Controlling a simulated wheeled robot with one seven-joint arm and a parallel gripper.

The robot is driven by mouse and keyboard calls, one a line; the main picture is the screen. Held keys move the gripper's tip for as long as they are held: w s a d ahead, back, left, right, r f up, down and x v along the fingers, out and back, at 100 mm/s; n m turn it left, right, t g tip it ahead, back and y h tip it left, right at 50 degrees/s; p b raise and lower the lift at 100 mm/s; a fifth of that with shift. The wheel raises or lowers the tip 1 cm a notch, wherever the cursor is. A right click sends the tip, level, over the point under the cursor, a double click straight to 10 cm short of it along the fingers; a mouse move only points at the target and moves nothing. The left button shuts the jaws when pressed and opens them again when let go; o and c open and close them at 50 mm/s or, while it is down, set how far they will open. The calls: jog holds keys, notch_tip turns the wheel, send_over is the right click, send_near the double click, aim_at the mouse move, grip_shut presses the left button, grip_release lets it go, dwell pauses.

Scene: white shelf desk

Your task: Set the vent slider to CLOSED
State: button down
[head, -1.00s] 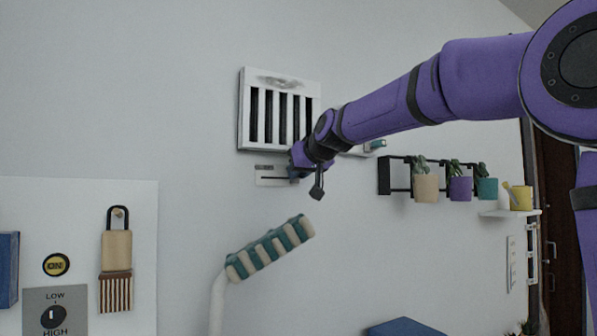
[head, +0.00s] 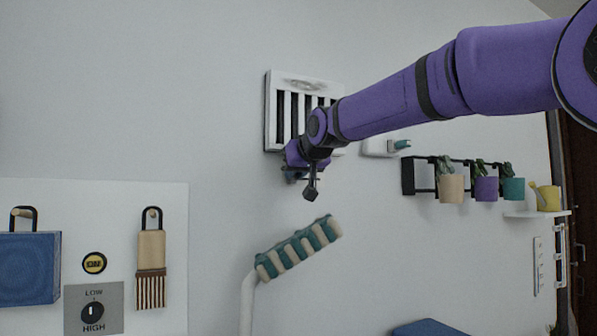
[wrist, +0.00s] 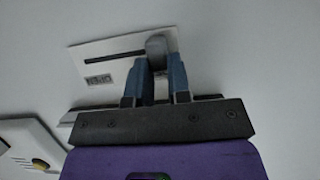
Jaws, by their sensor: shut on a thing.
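The white vent (head: 271,112) with dark gaps between its slats is on the wall, partly behind my arm. My gripper (head: 304,172) is just below the vent and hides most of the slider in the head view. In the wrist view, the slider plate (wrist: 122,72) has a dark slot and a small label (wrist: 98,80), apparently upside down and hard to read. The grey slider knob (wrist: 156,44) is at the slot's right end in that view. My gripper (wrist: 160,68) is shut on the knob with its blue fingers.
A striped teal and cream head on a pale stem (head: 297,248) stands below my gripper. To the right are a black rack with potted plants (head: 452,190) and a small shelf (head: 537,213). A board with a dial and brush (head: 122,215) is at left.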

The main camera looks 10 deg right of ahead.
jog(key=c, duration=1)
grip_release()
jog(key=shift+s+a, duration=0.1)
jog(key=shift+a, duration=0.2)
jog(key=shift+c, duration=0.2)
jog(key=shift+d, duration=0.1)
jog(key=v, duration=1)
jog(key=shift+s+r, duration=0.2)
jog(key=shift+s, duration=0.1)
jog(key=s+d+f+g+h, duration=0.1)
jog(key=s+d+f+g, duration=0.1)
jog(key=s+f, duration=0.8)
jog(key=s+d+f+m+g, duration=0.1)
jog(key=s+d+f+g, duration=0.2)
jog(key=s+f, duration=0.7)
jog(key=s+d+f+m+g+h, duration=0.1)
jog(key=s+d+f+g, duration=0.2)
jog(key=s+d+f, duration=0.3)
jog(key=s+f, duration=0.4)
jog(key=f, duration=0.2)
jog(key=shift+d+h, duration=0.15)
jog(key=shift+h, duration=0.15)
